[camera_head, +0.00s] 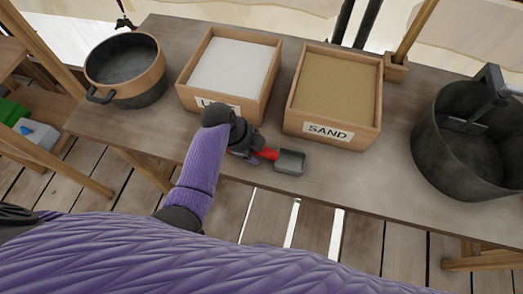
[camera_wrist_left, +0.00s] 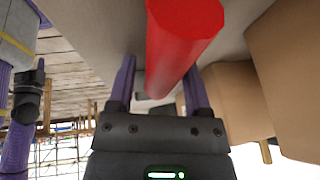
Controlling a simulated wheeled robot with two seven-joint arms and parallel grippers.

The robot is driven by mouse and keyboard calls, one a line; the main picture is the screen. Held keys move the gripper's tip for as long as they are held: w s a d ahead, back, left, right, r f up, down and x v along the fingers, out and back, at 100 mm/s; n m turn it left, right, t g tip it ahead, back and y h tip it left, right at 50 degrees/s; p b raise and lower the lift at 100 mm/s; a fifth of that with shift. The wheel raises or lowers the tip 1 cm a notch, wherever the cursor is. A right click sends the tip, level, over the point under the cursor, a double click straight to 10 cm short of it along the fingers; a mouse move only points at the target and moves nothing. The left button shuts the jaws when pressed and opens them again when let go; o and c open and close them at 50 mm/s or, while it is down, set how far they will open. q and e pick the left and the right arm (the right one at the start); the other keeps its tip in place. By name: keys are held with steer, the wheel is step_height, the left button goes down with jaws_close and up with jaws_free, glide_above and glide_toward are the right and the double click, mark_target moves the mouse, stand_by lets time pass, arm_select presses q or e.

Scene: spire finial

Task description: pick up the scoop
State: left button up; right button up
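The scoop has a red handle (camera_head: 266,154) and a grey metal pan (camera_head: 290,162). It is at the table's front edge, in front of the gap between the two boxes. My left gripper (camera_head: 248,150) is at the handle end, partly hidden by my own wrist in the head view. In the left wrist view the red handle (camera_wrist_left: 180,35) looms large between the two fingers of my left gripper (camera_wrist_left: 160,75). The fingers stand apart, with a gap visible beside the handle. My right gripper is not in view.
A wooden box of white powder (camera_head: 271,92) and a wooden box labelled SAND (camera_head: 330,131) stand behind the scoop. A dark pot (camera_head: 150,92) stands at the left. A large black bucket (camera_head: 455,150) stands at the right. The front table strip between the sand box and bucket is clear.

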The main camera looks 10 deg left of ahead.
arm_select(q)
jaws_close()
step_height(320, 180, up, 10)
steer(key=p, duration=0.5)
steer(key=shift+f, duration=0.1)
